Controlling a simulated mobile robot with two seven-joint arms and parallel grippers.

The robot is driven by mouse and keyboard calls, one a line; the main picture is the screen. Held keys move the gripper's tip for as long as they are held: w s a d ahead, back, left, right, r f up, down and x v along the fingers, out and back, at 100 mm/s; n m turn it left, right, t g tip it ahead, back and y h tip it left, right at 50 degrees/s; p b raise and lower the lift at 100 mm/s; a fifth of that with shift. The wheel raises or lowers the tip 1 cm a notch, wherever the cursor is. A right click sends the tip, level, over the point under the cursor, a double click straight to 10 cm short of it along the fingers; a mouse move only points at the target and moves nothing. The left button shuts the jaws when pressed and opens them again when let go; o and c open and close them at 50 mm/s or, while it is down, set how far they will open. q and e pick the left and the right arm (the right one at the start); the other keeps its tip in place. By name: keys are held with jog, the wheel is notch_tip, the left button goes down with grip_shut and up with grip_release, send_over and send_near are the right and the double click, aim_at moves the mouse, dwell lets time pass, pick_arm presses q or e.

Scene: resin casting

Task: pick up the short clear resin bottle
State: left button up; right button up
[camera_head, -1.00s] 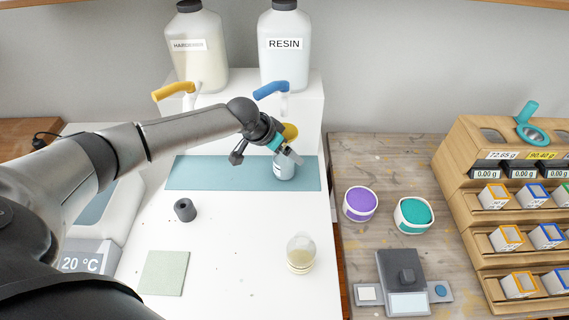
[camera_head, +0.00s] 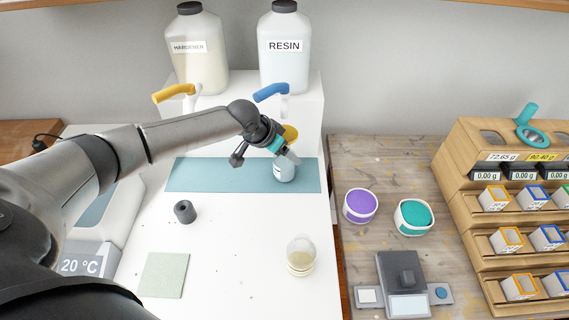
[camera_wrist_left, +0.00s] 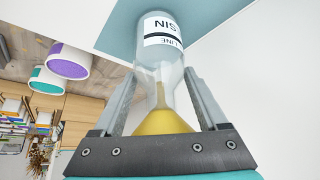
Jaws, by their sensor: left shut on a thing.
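The short clear resin bottle (camera_head: 285,172) stands upright on the teal mat (camera_head: 220,175) in the head view, below the blue tap. In the left wrist view the bottle (camera_wrist_left: 158,60) shows a white label with black letters, and a yellow cone-shaped piece (camera_wrist_left: 162,122) sits at its neck end. My left gripper (camera_head: 283,152) is shut on the upper part of the bottle. In the left wrist view its fingers (camera_wrist_left: 161,88) are on both sides of the bottle's neck. My right gripper is not in view.
The large RESIN jug (camera_head: 285,65) and hardener jug (camera_head: 198,60) stand on the white block behind. A small glass jar (camera_head: 300,255), a dark cylinder (camera_head: 185,211) and a green square pad (camera_head: 164,275) are on the white table. Purple and teal tubs (camera_head: 360,206) are to the right.

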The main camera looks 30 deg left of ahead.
pick_arm(q)
grip_shut()
jog(key=shift+s+r, duration=0.1)
